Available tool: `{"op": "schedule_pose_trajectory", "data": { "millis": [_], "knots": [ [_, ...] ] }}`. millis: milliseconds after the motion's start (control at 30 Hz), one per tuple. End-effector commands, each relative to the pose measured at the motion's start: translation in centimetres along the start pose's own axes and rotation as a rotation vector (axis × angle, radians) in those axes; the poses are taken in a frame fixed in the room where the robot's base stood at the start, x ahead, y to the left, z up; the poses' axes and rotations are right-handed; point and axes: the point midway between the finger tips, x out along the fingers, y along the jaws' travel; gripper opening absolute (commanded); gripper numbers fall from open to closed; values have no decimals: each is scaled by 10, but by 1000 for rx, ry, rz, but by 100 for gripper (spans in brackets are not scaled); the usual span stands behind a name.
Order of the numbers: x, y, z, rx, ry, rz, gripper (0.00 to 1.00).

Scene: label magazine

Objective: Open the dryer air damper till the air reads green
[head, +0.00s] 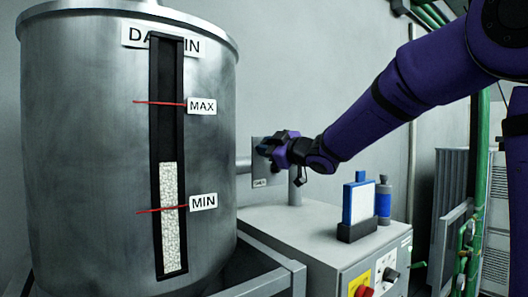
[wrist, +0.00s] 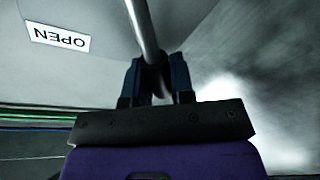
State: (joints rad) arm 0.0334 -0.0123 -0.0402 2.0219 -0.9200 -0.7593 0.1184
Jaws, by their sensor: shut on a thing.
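My gripper (head: 268,148) is at a grey plate (head: 262,185) on a pipe beside the steel hopper. In the wrist view my gripper (wrist: 157,80) is shut around a thin metal rod (wrist: 142,30), which looks like the damper lever. The rod runs up and slightly left out of the jaws. A white label reading OPEN (wrist: 60,35) shows upside down to the left of the rod. In the head view the lever is hidden by my gripper. No air reading or green indication can be made out.
The steel hopper (head: 85,150) has a sight glass (head: 170,120) filled to between MIN and MAX. A grey cabinet (head: 300,235) carries a blue-framed white block (head: 362,203), a blue bottle (head: 383,203), a red button (head: 363,291) and a knob (head: 389,274).

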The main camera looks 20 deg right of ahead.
Motion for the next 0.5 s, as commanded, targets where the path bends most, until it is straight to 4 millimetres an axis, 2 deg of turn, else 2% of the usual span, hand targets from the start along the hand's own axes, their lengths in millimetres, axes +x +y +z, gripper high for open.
{"op": "schedule_pose_trajectory", "data": {
  "millis": [267, 300, 367, 400, 500],
  "knots": [
    [0, 0, 1, 4, -1, 1, 0],
    [0, 0, 1, 4, -1, 1, 29],
    [0, 0, 1, 3, -1, 1, 43],
    [0, 0, 1, 3, -1, 1, 48],
    [0, 0, 0, 3, -1, 1, 48]
  ]
}}
